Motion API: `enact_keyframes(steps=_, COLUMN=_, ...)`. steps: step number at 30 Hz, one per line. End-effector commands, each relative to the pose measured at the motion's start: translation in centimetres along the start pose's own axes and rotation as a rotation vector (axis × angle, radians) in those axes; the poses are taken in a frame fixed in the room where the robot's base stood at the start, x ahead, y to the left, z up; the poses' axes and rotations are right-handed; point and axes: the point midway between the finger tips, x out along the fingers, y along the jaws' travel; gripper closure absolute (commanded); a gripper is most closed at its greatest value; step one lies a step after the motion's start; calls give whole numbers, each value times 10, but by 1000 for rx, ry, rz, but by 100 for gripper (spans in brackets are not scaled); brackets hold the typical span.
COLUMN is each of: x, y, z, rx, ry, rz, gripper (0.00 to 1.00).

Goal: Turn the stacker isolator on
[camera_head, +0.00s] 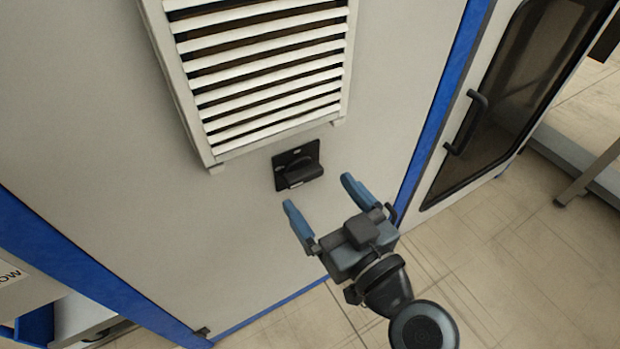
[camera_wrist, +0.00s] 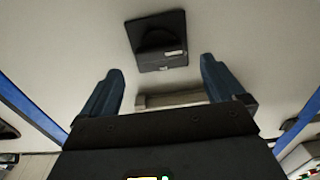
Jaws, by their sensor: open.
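The isolator (camera_head: 299,167) is a small black square plate with a raised dark knob, on the pale cabinet wall just below a white louvred vent. In the wrist view the isolator (camera_wrist: 158,41) shows ahead of the fingers, near the top middle, with a small light label on it. The knob's exact setting cannot be read. My gripper (camera_head: 319,203) is open and empty, its two blue fingers pointing toward the isolator from below and to the right, apart from it. In the wrist view the blue fingers of my gripper (camera_wrist: 160,92) stand either side of the isolator's lower edge.
The white louvred vent (camera_head: 265,75) protrudes above the isolator. A blue-edged door with a dark window and black handle (camera_head: 466,122) stands to the right. The cabinet wall (camera_head: 110,150) left of the isolator is bare. Tiled floor (camera_head: 500,260) lies at lower right.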

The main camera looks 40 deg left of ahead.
Motion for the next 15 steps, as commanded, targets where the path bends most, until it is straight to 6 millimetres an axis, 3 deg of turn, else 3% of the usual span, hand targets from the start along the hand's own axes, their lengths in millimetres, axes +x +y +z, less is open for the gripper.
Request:
enact_keyframes(steps=7, x=36, y=0, z=0, rx=-1, ry=-1, rz=0, gripper=4)
enact_keyframes(steps=15, x=49, y=0, z=0, rx=1, ry=-1, rz=1, gripper=4)
